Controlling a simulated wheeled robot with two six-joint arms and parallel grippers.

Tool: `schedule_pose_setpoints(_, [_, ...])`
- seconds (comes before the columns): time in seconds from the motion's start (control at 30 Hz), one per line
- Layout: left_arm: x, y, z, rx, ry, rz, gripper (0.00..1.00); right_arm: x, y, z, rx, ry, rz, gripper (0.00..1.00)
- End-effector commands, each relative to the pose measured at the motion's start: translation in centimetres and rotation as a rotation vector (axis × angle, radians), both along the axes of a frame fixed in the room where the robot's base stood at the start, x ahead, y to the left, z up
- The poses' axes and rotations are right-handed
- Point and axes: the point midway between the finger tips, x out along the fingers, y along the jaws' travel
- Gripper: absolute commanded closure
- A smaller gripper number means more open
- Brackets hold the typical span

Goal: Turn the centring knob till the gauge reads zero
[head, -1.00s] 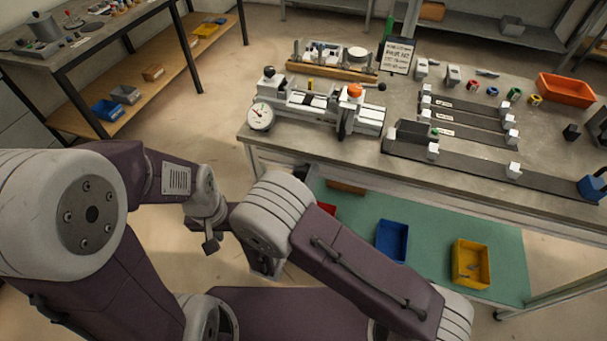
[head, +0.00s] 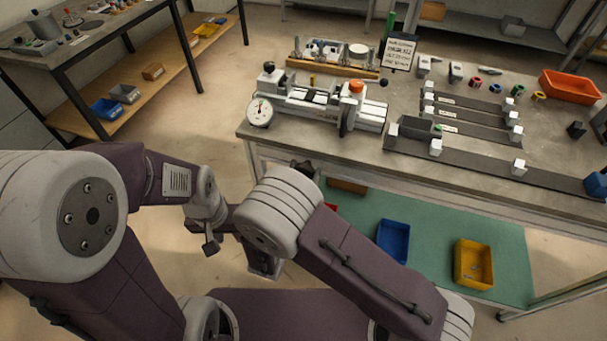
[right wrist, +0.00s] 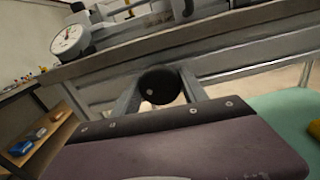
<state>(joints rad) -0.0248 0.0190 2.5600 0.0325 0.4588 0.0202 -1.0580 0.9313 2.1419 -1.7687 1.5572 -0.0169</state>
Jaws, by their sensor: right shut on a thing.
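The gauge (head: 260,112) is a round white dial at the left end of the grey fixture (head: 318,104) on the bench. Its red needle points about straight up in the head view; the marks are too small to read. The gauge also shows in the right wrist view (right wrist: 67,39). The centring knob (right wrist: 161,80) is dark and round with a pale dot, at the bench's front edge. My right gripper (right wrist: 158,92) is shut on it, a finger on each side. My left gripper (head: 210,244) hangs in front of the bench, away from the fixture; its jaws are unclear.
The bench front edge (right wrist: 180,48) runs just above my right gripper. Behind the fixture are a wooden rack (head: 333,68) and a sign card (head: 399,52). Dark rails with white blocks lie at right. Blue (head: 392,240) and yellow (head: 473,264) bins stand on the lower shelf.

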Motion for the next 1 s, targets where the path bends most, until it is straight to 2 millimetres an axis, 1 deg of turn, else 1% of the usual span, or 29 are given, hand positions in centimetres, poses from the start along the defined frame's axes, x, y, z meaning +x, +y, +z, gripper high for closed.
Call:
schedule_pose_setpoints(0.03, [0.0,0.0,-0.4,0.0,0.0,0.0,0.66,0.1,-0.1,-0.1,0.034,-0.013,-0.002,0.9])
schedule_pose_setpoints(0.2, [0.0,0.0,-1.0,0.0,0.0,0.0,0.66,0.1,-0.1,-0.1,0.14,-0.048,-0.002,0.9])
schedule_pose_setpoints(0.4, [0.0,0.0,-1.4,0.0,0.0,0.0,0.66,0.1,-0.1,0.0,0.228,-0.076,-0.001,0.9])
schedule_pose_setpoints(0.63, [0.0,0.0,-1.6,0.0,0.0,0.0,0.66,0.1,0.0,0.0,0.276,-0.092,0.0,0.9])
schedule_pose_setpoints(1.0, [0.0,0.0,-1.7,0.0,0.0,0.0,0.66,0.1,0.0,0.1,0.287,-0.095,0.0,0.9])
